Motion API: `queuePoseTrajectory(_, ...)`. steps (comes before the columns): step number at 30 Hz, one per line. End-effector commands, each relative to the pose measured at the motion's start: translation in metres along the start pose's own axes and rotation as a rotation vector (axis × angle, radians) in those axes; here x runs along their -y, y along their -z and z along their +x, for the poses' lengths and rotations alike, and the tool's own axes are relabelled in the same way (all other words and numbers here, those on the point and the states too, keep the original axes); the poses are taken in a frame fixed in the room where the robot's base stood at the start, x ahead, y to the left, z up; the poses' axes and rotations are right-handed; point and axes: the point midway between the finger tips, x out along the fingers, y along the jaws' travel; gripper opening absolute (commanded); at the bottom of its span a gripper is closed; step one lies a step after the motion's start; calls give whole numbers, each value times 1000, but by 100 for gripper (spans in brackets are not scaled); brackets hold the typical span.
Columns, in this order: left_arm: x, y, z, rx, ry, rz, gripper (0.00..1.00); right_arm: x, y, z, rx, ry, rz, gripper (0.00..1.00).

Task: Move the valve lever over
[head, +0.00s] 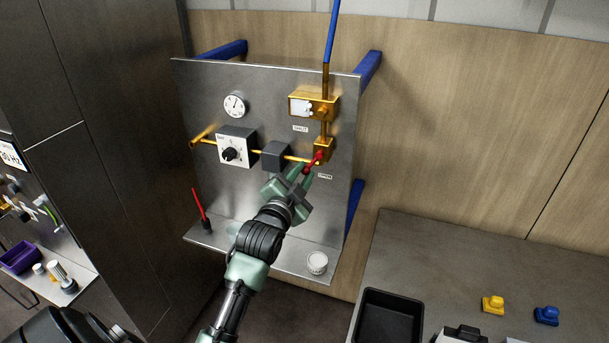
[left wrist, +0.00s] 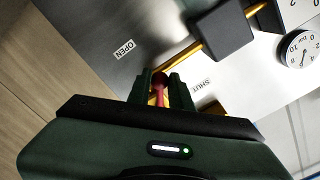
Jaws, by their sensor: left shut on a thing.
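The valve lever (head: 315,159) is a short red handle on the brass valve (head: 323,147) on the upright metal panel. It points down and left from the valve, between the SHUT label (head: 300,128) above and the OPEN label (head: 325,177) below. My left gripper (head: 304,170) is shut on the lever, its fingers hiding part of it. In the left wrist view the red lever (left wrist: 159,88) shows between the dark fingers, with the OPEN label (left wrist: 125,50) and the SHUT label (left wrist: 201,87) on either side. My right gripper is not in view.
The panel also bears a gauge (head: 235,104), a black-knob dial box (head: 235,147) and a dark block (head: 275,155) on a brass pipe. A red stick (head: 199,204) and a white cup (head: 317,262) stand on its lower ledge. A black tray (head: 369,293) lies at right.

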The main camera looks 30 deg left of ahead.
Motion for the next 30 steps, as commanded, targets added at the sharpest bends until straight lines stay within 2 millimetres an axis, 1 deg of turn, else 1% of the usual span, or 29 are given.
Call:
queuePoseTrajectory(4,4,1,0,-1,1,1,0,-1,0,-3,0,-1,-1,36)
queuePoseTrajectory(12,17,1,0,0,0,1,0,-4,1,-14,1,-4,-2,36)
queuePoseTrajectory(22,17,0,0,0,0,0,0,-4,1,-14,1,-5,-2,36)
queuePoseTrajectory(30,32,5,0,0,0,2,0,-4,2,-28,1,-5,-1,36)
